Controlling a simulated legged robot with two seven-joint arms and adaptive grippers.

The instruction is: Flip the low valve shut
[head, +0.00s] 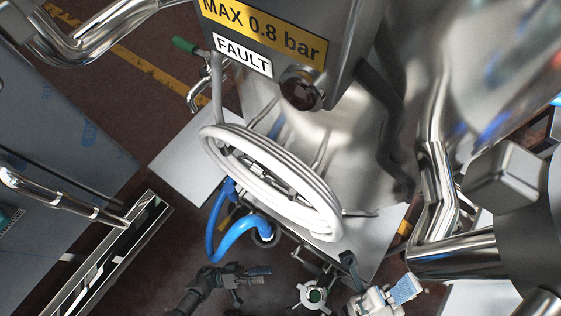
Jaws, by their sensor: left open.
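A small pale ring-shaped fitting (314,294) with a green centre stands low at the bottom middle; it looks like the low valve, but I cannot tell its handle position. Thin metal parts lie just above it. A second valve with a green lever (185,45) is on a bent steel tap (200,90) at upper left. My left gripper (252,284) is dark, open and empty, at the bottom, left of and apart from the ring fitting. My right gripper is not clearly in view.
A coiled white hose (325,208) hangs before the steel tank (355,145), above my gripper. A blue hose (250,224) curves below it. A white brush-like object with blue bristles (404,289) is right of the fitting. Steel pipes (435,185) stand right; a grey cabinet (60,115) left.

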